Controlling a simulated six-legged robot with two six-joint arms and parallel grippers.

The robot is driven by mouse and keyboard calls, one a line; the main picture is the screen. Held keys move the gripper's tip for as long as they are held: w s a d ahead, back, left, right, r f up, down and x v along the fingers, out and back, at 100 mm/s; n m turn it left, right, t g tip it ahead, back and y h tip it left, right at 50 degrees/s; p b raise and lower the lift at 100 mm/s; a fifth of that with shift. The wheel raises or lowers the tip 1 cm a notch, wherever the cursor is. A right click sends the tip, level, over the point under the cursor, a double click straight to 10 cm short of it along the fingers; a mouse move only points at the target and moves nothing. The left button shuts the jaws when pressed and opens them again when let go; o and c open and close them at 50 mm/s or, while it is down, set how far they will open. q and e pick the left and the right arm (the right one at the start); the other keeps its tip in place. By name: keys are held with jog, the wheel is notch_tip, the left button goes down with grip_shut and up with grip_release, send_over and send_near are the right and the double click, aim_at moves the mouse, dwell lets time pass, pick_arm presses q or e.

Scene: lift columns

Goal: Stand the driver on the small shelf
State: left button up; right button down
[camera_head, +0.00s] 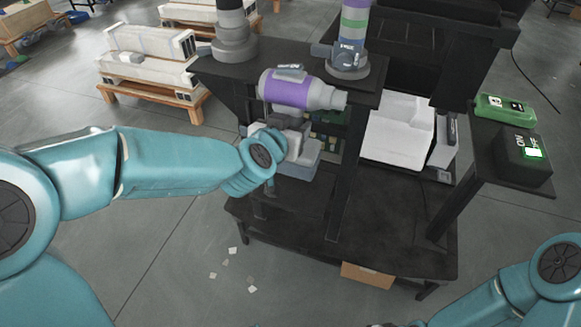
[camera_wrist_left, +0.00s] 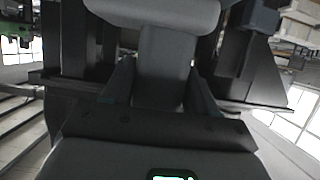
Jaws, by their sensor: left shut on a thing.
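The driver (camera_head: 290,89) has a grey body with a purple band and a nozzle pointing right. Its body lies roughly level, with the handle below it. My left gripper (camera_head: 287,130) is shut on the handle, beneath the body and in front of the black bench. In the left wrist view the grey handle (camera_wrist_left: 163,62) stands between the two fingers (camera_wrist_left: 163,88). A small black shelf (camera_head: 478,164) stands out at the right of the bench, apart from the driver. My right gripper is out of view; only part of its teal arm shows at lower right.
The small shelf carries a green box (camera_head: 505,106) and a black box (camera_head: 512,163) with a lit green display. The upper bench shelf (camera_head: 270,61) bears two round-based upright items.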

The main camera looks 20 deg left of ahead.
pick_arm(q)
notch_tip(320, 180, down, 8)
jog(key=b, duration=0.4)
jog(key=shift+w+f, duration=0.15)
jog(key=shift+f, duration=0.05)
jog(key=shift+r, duration=0.1)
jog(key=o, duration=1.5)
